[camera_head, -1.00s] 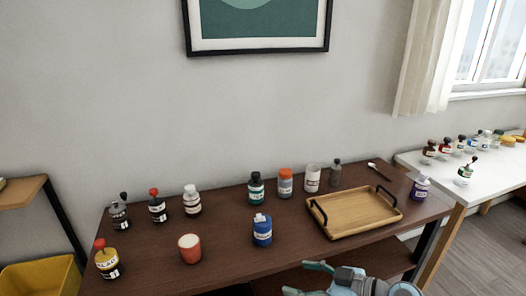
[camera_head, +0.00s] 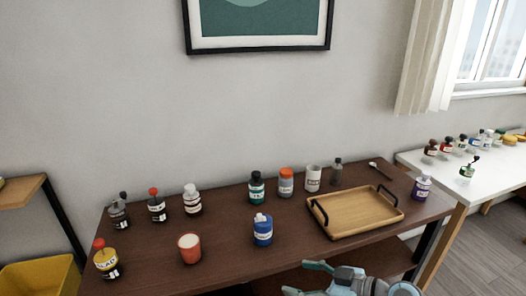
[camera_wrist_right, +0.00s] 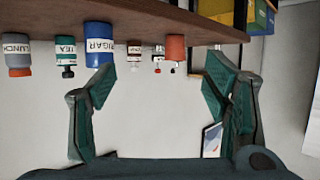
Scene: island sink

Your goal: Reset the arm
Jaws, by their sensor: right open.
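My right gripper (camera_head: 308,279) is at the bottom of the head view, in front of the brown table's front edge. In the right wrist view its two green-padded fingers (camera_wrist_right: 162,85) are spread wide with nothing between them. The wrist picture appears upside down, with the table edge and several bottles beyond the fingers. My left gripper is not in the head view.
The brown table (camera_head: 215,221) holds a wooden tray (camera_head: 352,212), a blue bottle (camera_head: 263,232), a red cup (camera_head: 190,249), a yellow bottle (camera_head: 106,262) and several other bottles. A white table (camera_head: 480,180) stands right, a yellow bin (camera_head: 40,280) lower left.

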